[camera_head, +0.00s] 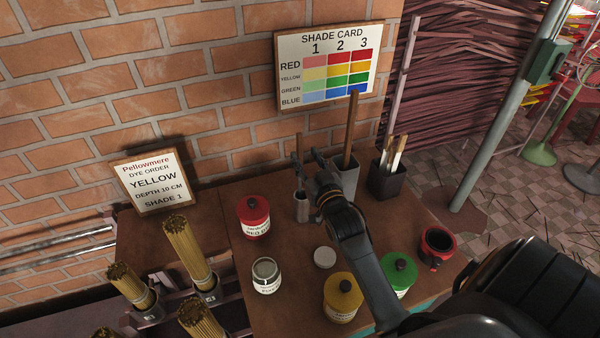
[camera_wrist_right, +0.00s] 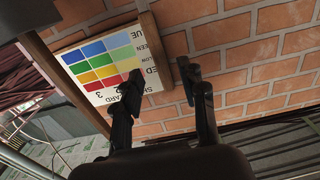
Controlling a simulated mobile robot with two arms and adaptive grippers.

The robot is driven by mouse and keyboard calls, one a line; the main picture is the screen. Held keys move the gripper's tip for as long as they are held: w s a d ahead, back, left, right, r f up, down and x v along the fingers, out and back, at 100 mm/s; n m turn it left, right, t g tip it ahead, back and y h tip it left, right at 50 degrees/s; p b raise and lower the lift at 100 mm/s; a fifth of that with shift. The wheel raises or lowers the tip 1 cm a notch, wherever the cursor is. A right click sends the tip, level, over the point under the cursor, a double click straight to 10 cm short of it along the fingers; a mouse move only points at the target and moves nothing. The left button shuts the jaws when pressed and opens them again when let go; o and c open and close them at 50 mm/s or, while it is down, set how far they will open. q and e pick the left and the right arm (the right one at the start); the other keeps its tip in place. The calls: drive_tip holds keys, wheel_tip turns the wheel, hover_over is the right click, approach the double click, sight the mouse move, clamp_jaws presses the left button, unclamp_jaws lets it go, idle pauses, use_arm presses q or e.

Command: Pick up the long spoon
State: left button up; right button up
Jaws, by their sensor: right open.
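Two wooden handles stand upright in grey holders at the back of the table. The longer handle (camera_head: 351,125), which looks like the long spoon, rises from the taller grey holder (camera_head: 345,177); its lower end is hidden inside. In the right wrist view a long wooden handle (camera_wrist_right: 70,82) runs along the left, outside the fingers. The shorter handle (camera_head: 299,147) stands in a small holder (camera_head: 302,208). My right gripper (camera_head: 308,158) is open, beside the shorter handle and left of the longer one. In the wrist view its fingers (camera_wrist_right: 158,86) are apart with nothing clearly between them.
A dark cup of pale-tipped sticks (camera_head: 386,182) stands right of the holders. Red (camera_head: 253,216), yellow (camera_head: 342,297) and green (camera_head: 399,277) jars and an open pale jar (camera_head: 266,275) stand in front. Incense bundles (camera_head: 188,250) are at left. The brick wall (camera_head: 230,95) is close behind.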

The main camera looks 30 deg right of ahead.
sight(301, 149)
drive_tip(key=p+x, duration=0.1)
drive_tip(key=x, duration=0.3)
drive_tip(key=shift+w+a, duration=0.1)
drive_tip(key=shift+w, duration=0.3)
use_arm(q)
drive_tip(key=shift+r, duration=0.85)
use_arm(e)
drive_tip(key=shift+c, duration=0.4)
clamp_jaws()
